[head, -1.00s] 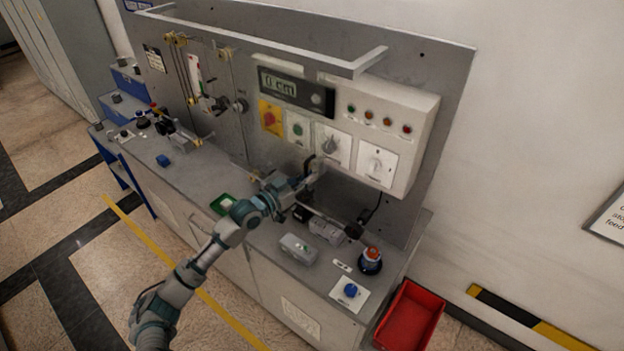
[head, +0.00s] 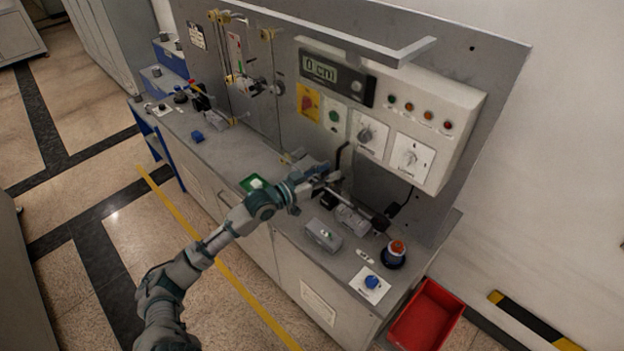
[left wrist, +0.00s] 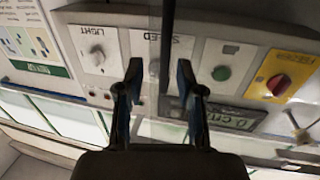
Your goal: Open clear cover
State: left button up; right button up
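I cannot clearly make out a clear cover. A grey box (head: 323,235) with a paler top lies on the bench, right of my left forearm. My left gripper (head: 328,179) is over the bench, in front of the control panel (head: 447,110). In the left wrist view its two fingers (left wrist: 158,70) are apart, with a thin dark bar (left wrist: 167,45) between or behind them. A dark bent bar (head: 341,156) also shows beside the gripper in the head view. Whether a finger touches the bar is hidden. My right gripper is not in view.
The panel carries a display (head: 322,70), a red-yellow switch (head: 307,101), a green button (head: 334,115) and dials (head: 366,133). A red-topped button (head: 396,248) and a blue knob (head: 372,282) are at the bench's right end. A red bin (head: 427,318) stands below.

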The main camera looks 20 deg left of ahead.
pick_arm(q)
jog(key=v, duration=0.7)
jog(key=shift+a, duration=0.15)
jog(key=shift+s, duration=0.1)
